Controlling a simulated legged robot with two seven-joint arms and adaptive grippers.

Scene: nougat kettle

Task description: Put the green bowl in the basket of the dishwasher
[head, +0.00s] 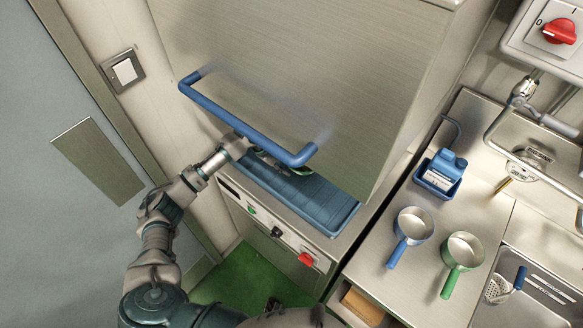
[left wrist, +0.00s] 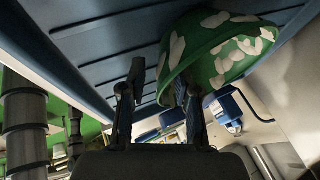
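The green bowl (left wrist: 222,48) with white patches shows large in the left wrist view, tilted in the picture against the blue basket (left wrist: 125,38). My left gripper (left wrist: 158,82) has its two fingers spread apart. The bowl's rim lies between them and overlaps the right-hand finger; I cannot tell whether it touches. In the head view the basket (head: 318,205) sits in the dishwasher (head: 290,85) under the raised hood. My left arm reaches in under the blue handle, which hides the fingertips. Only a sliver of the bowl (head: 300,171) shows there. My right gripper is out of view.
The blue hood handle (head: 240,122) hangs over my left wrist. On the right counter are a blue-handled pan (head: 414,224), a green-handled pan (head: 461,251) and a blue caddy (head: 440,175). A sink (head: 545,262) is at the right. The front of the basket is clear.

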